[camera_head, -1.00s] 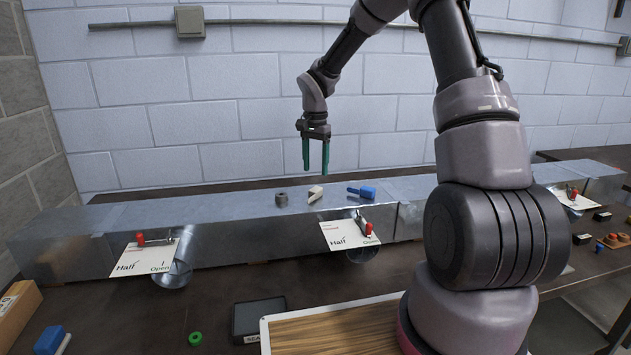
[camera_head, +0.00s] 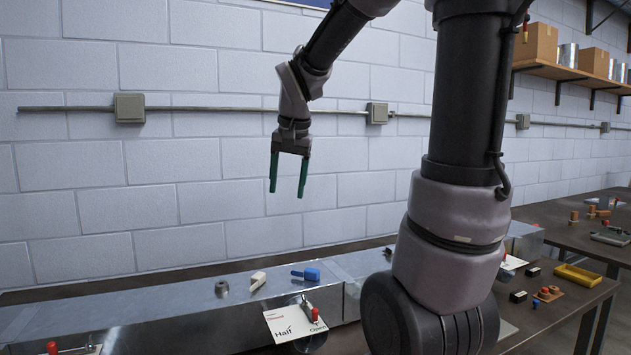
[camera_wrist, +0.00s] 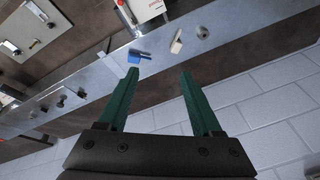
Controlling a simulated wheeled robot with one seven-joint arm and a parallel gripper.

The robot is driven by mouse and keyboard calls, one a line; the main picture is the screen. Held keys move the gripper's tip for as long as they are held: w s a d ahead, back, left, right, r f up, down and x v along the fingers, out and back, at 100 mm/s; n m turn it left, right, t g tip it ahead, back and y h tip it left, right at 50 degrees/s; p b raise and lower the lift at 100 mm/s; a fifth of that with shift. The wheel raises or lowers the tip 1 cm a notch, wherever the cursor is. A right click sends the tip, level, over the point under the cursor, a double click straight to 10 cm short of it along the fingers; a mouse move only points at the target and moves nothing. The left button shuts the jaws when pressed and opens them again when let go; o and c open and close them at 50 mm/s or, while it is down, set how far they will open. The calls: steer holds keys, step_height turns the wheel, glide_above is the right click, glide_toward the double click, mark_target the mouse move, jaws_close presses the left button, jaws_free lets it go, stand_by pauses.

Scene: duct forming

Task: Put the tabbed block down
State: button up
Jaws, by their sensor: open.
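A blue block (camera_head: 311,274) with a narrow tab on its left side lies on top of the long metal duct (camera_head: 150,309). It also shows in the wrist view (camera_wrist: 134,58), beyond the left fingertip. My gripper (camera_head: 287,192) is raised above the duct in front of the wall, fingers pointing down. Its green fingers are spread, with nothing held between them, as the wrist view (camera_wrist: 158,73) shows. The gripper is clear of the block and the duct.
A pale wedge-like piece (camera_head: 257,281) and a grey ring (camera_head: 221,288) lie on the duct left of the blue block. A Half/Open card (camera_head: 292,324) with a red-knobbed lever is at the duct's front. A yellow tray (camera_head: 577,276) sits at the right.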

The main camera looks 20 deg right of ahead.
steer(key=s+d+r+n+t+y, duration=0.1)
steer(key=s+r+t, duration=0.2)
steer(key=s, duration=1)
steer(key=shift+s+d+n+y, duration=0.15)
steer(key=shift+d+n+y, duration=0.1)
steer(key=shift+n+y, duration=0.15)
stand_by(0.3)
